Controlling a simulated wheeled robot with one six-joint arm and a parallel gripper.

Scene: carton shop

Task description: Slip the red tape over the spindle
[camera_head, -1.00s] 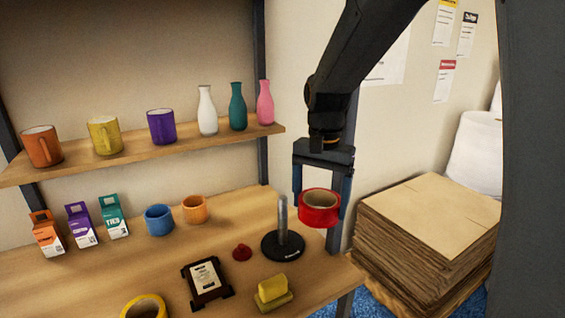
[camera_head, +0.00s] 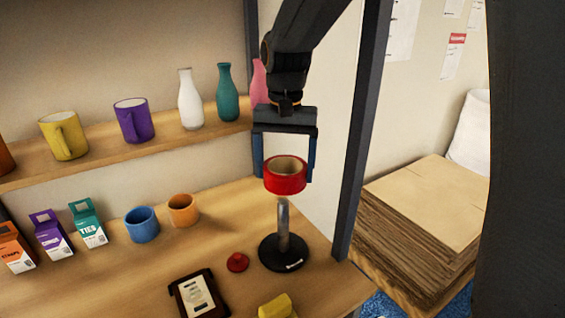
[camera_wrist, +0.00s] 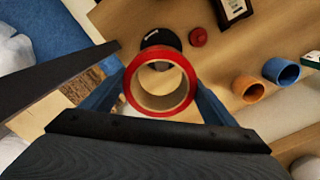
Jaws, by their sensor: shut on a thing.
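The red tape (camera_head: 285,179) is a roll with a tan core, held level between the fingers of my gripper (camera_head: 286,172). In the head view it appears right above the top of the spindle (camera_head: 283,222), a grey metal post on a round black base (camera_head: 283,253). In the wrist view my gripper (camera_wrist: 160,90) is shut on the red tape (camera_wrist: 134,95). There the spindle's black base (camera_wrist: 161,37) shows beyond the roll's far edge, and the post is mostly hidden. I cannot tell whether the post's tip is inside the hole.
A red knob-like piece (camera_head: 237,262), a framed plaque (camera_head: 199,295) and a yellow block (camera_head: 276,306) are near the base. Blue (camera_head: 142,224) and orange (camera_head: 183,210) cups stand left. A dark shelf post (camera_head: 360,130) rises close on the right.

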